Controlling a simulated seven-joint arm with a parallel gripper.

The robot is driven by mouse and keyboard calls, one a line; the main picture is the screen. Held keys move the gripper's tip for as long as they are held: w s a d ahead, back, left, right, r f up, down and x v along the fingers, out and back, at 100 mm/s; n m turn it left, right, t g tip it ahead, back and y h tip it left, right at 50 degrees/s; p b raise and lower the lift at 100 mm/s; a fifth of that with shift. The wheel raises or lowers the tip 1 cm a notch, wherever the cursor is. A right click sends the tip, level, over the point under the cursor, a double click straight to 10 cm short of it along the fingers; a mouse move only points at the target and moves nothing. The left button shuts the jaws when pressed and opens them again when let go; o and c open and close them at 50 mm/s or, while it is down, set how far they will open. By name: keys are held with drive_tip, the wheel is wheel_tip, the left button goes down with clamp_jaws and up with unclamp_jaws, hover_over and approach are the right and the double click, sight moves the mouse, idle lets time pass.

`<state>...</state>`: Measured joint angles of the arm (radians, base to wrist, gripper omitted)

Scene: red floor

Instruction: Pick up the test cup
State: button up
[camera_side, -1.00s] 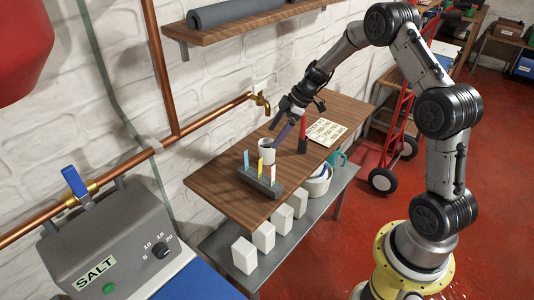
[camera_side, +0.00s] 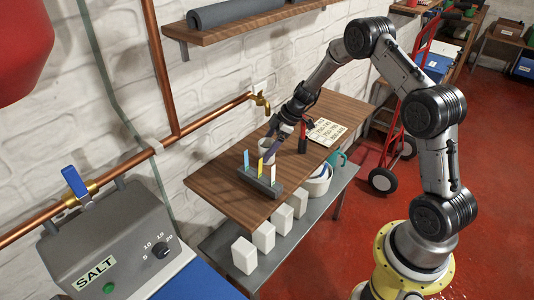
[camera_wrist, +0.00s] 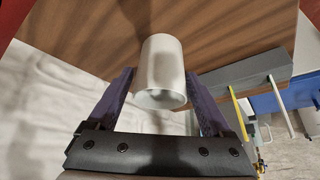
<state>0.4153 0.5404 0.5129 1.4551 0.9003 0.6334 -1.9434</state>
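The test cup is a plain white cup (camera_side: 265,157) standing on the wooden table, near the wall and behind the rack of strips. In the wrist view the cup (camera_wrist: 160,62) sits between the two purple fingers of my gripper (camera_wrist: 158,80), with its rim toward the camera. The fingers are spread, with a gap visible on each side of the cup. In the side view my gripper (camera_side: 272,142) is low at the cup and hides part of it.
A grey rack (camera_side: 258,184) with blue, yellow and white strips stands close in front of the cup. A red-and-black upright tool (camera_side: 303,138) and a paper note (camera_side: 325,131) are to the right. A brass tap (camera_side: 261,101) sticks out from the wall above.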

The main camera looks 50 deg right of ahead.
drive_tip(key=c, duration=1.2)
drive_tip(key=shift+r, duration=0.25)
